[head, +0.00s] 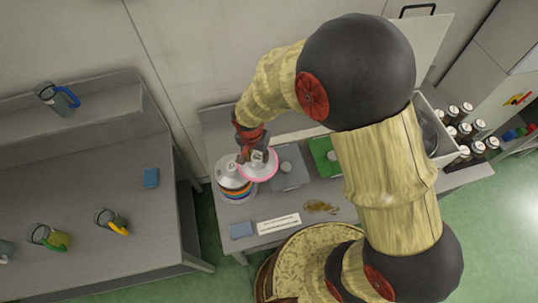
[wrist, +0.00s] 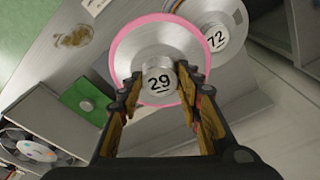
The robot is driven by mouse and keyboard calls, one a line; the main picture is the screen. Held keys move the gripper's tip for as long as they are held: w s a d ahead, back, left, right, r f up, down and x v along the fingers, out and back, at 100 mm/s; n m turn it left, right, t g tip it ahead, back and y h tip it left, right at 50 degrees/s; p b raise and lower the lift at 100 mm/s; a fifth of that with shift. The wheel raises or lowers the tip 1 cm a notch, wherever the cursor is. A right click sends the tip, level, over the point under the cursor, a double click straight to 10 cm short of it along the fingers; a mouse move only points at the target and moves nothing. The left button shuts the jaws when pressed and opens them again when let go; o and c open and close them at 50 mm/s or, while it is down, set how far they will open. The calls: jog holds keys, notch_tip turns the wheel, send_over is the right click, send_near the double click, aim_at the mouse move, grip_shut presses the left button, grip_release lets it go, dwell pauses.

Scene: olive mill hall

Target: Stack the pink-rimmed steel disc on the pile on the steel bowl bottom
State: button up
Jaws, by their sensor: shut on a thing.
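The pink-rimmed steel disc (head: 262,174) hangs level from my gripper (head: 257,152), which is shut on its knob. In the wrist view the disc (wrist: 141,42) has a knob marked 29 between the fingertips of my gripper (wrist: 160,84). The pile (head: 233,184) of discs with orange, blue and other rims is just left of the held disc in the head view. Its top disc (wrist: 235,20) has a knob marked 72 in the wrist view. The held disc overlaps the pile's edge in both views; I cannot tell the height gap. The bowl bottom is mostly hidden under the pile.
On the bench are a grey mat (head: 296,179) with a knobbed piece, a green mat (head: 319,147), a blue sponge (head: 241,230), a white label strip (head: 279,223) and a brown smear (head: 321,207). Jars stand at the right.

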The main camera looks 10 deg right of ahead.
jog(key=a, duration=0.3)
jog(key=w+a, duration=0.1)
jog(key=a, duration=0.2)
jog(key=w+a, duration=0.1)
jog(key=a, duration=0.2)
jog(key=shift+w+a+p, duration=0.25)
jog(key=shift+a+p, duration=0.1)
jog(key=shift+a, duration=0.05)
jog(key=shift+d+f+b, duration=0.1)
jog(key=shift+f+b, duration=0.2)
jog(key=shift+b, duration=0.15)
